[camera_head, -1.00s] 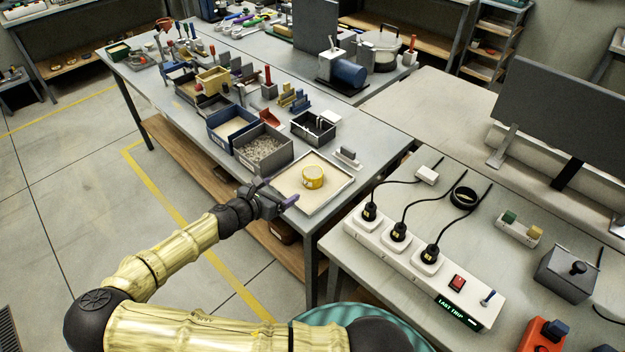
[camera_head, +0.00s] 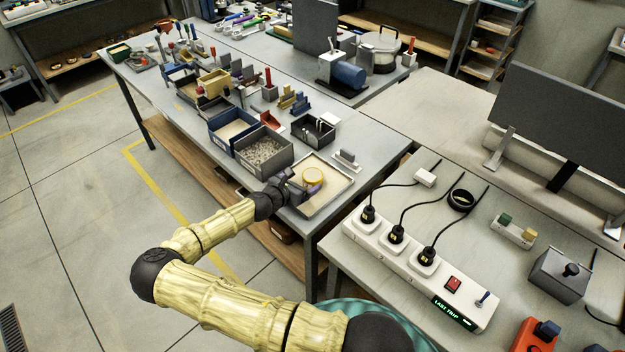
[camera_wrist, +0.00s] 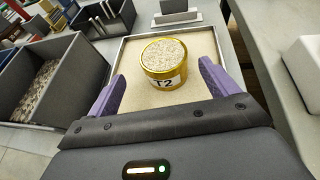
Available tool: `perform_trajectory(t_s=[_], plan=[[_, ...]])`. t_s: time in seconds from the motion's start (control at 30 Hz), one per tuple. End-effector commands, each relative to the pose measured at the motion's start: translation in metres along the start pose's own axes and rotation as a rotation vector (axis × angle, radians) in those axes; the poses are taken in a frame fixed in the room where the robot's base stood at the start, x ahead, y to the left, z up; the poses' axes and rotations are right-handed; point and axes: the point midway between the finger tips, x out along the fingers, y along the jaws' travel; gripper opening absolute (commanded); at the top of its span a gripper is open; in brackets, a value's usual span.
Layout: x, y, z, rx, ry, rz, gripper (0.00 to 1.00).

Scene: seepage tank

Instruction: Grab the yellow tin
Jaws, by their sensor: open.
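The yellow tin (camera_head: 313,175) stands upright in a shallow sand-coloured tray (camera_head: 341,190) near the table's front corner. In the wrist view the tin (camera_wrist: 165,66) is round, filled with grainy material, and carries a white label reading "T2". My gripper (camera_head: 301,188) is at the tray's near side, close to the tin. In the wrist view its two purple fingers (camera_wrist: 162,88) are spread wide, one to each side of the tin's near part, with gaps to it. The tin lies just ahead, between and slightly beyond the fingertips. In the head view the gripper partly hides the tin's lower side.
A grey bin of gravel (camera_head: 264,153) and a blue bin (camera_head: 231,130) stand left of the tray. A black box (camera_head: 314,129) and a small grey block (camera_head: 346,158) sit behind it. A power strip (camera_head: 408,262) lies on the right-hand table.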

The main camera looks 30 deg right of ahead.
Motion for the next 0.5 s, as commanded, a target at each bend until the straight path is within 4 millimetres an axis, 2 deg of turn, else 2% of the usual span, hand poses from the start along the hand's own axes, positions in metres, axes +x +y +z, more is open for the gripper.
perform_trajectory(t_s=[0.1,0.37,0.5], plan=[[0.006,0.000,0.000,-0.001,0.000,0.000,0.86],[0.006,0.000,0.000,0.000,0.000,0.001,0.86],[0.015,-0.002,0.001,-0.002,0.000,-0.001,0.86]])
